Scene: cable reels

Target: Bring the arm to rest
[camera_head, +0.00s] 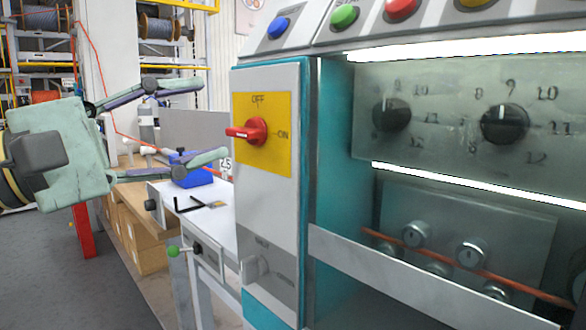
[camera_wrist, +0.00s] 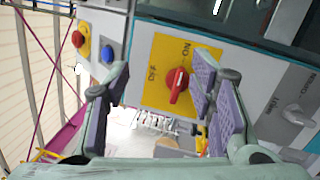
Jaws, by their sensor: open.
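My gripper (camera_head: 213,120) is open and empty, left of the machine's front panel in the head view. Its two fingers point right toward a red rotary switch (camera_head: 254,131) on a yellow plate (camera_head: 278,158) marked OFF at the top and ON at the right. The switch's red handle sticks out to the left in the head view. In the wrist view the switch (camera_wrist: 177,85) shows between the spread fingers (camera_wrist: 163,78), nearer the right one. No finger is seen closed on it; the exact distance to the panel is hard to tell.
The machine's glass-fronted bay (camera_head: 470,120) with black dials fills the right. A workbench (camera_head: 222,228) with a blue box (camera_head: 192,176) and black hex keys stands behind and below my gripper. Shelves with cable reels (camera_head: 157,27) are at the back left. Floor is open at lower left.

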